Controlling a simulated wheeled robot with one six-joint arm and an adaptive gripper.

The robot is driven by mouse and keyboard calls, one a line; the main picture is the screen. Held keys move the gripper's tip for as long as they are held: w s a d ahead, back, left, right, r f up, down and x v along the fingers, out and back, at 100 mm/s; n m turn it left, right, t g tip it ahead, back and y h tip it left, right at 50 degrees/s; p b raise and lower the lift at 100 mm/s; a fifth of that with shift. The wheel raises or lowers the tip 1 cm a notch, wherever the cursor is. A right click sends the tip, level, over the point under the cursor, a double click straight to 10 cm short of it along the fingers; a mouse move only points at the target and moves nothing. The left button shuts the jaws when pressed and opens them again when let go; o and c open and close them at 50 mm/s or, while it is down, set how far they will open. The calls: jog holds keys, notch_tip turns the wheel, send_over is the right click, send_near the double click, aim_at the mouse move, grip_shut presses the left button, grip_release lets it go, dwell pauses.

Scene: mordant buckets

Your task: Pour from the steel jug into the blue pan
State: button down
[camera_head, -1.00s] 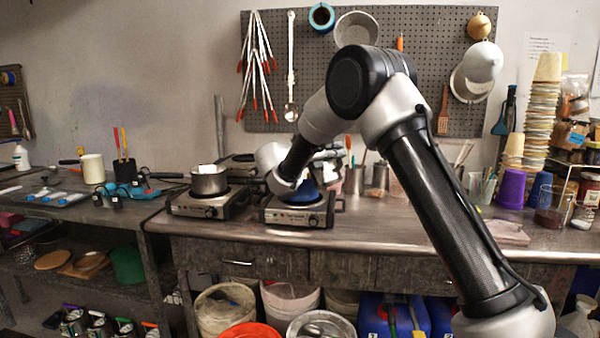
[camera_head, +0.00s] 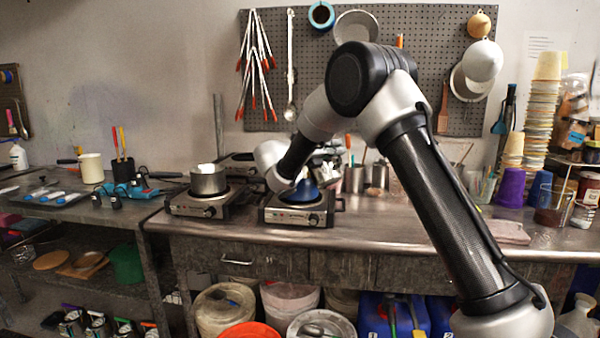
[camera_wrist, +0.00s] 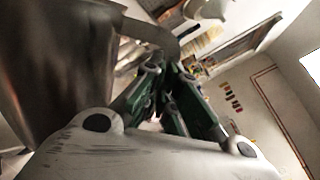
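The steel jug (camera_wrist: 62,75) fills the left of the wrist view, with its curved handle (camera_wrist: 160,36) running toward my gripper. My gripper (camera_wrist: 168,78) is closed around that handle, its green-sided fingers close together. The jug's mouth and contents do not show. In the head view my gripper (camera_head: 327,156) is small and partly behind my arm, above and just right of the blue pan. The blue pan (camera_head: 304,192) sits on the right hot plate (camera_head: 296,213), partly covered by my wrist. I cannot make out the jug clearly there, nor its exact tilt.
A steel pot (camera_head: 208,181) with something white inside stands on the left hot plate (camera_head: 203,203). Metal cups (camera_head: 355,179) stand just right of my gripper at the back. The bench front (camera_head: 400,235) is clear. Stacked cups and jars crowd the right end.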

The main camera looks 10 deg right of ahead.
jog(key=shift+w+a+r+n+p, duration=0.25)
jog(key=shift+w+r+n+p, duration=0.15)
jog(key=shift+w+n, duration=0.15)
dwell(1.8)
